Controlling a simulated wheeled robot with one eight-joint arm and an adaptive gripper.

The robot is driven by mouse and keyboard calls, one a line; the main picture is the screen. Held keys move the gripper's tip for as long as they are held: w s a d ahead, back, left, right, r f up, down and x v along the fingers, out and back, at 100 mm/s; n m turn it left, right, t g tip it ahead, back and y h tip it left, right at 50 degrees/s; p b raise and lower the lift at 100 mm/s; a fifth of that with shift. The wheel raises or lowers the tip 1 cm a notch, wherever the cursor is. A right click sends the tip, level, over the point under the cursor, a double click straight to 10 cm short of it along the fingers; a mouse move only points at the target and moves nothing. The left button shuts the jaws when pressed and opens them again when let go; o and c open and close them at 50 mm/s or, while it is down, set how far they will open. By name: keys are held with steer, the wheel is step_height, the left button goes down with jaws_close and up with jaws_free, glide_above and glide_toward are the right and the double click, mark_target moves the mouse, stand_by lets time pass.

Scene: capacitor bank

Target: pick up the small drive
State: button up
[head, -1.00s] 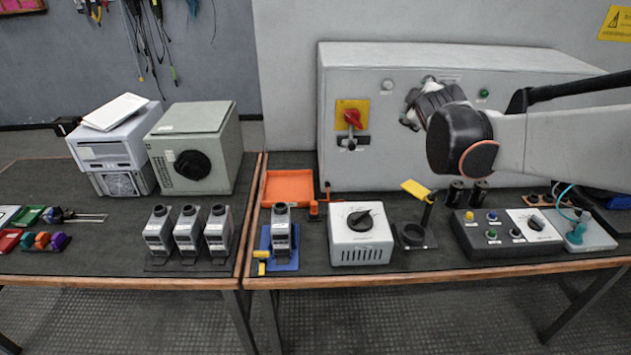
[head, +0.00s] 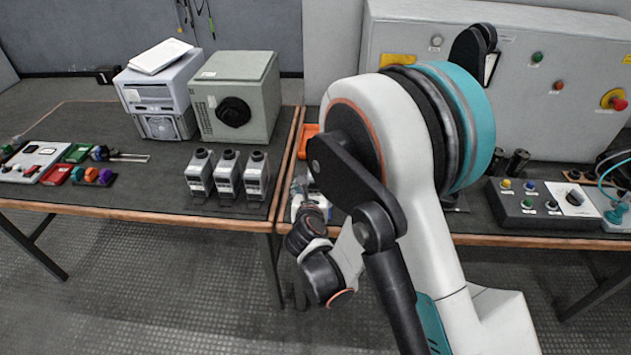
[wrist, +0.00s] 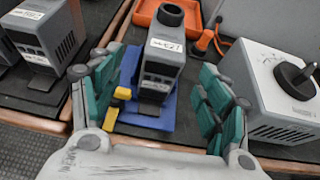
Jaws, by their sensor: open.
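A small grey drive (wrist: 163,62) with a round black top and a white label stands upright on a blue plate (wrist: 143,119) in the wrist view. A yellow part (wrist: 116,104) sits at the plate's left side. My gripper (wrist: 158,85) is open, with its green-padded fingers on either side of the drive and gaps to it on both sides. In the head view my arm hides most of the drive and of my gripper (head: 300,188). Three similar grey drives (head: 228,172) stand in a row on the left table.
A white box with a black knob (wrist: 272,85) stands close to the right finger. An orange tray (wrist: 188,12) lies behind the drive. Another grey drive (wrist: 42,34) stands left of the left finger. The table's wooden edge (wrist: 35,121) runs below it.

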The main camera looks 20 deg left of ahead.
mark_target(315, 182)
steer(key=b+x, duration=0.1)
steer(key=x, duration=0.6)
steer(key=shift+w+f, duration=0.1)
steer(key=shift+w, duration=0.05)
steer(key=b+x, duration=0.3)
steer(key=x, duration=0.2)
steer(key=shift+w+d+f, duration=0.1)
steer(key=shift+d+f, duration=0.05)
steer(key=shift+f, duration=0.05)
steer(key=shift+r, duration=0.15)
steer(key=c, duration=1.6)
steer(key=shift+c, duration=0.2)
steer(key=shift+r, duration=0.1)
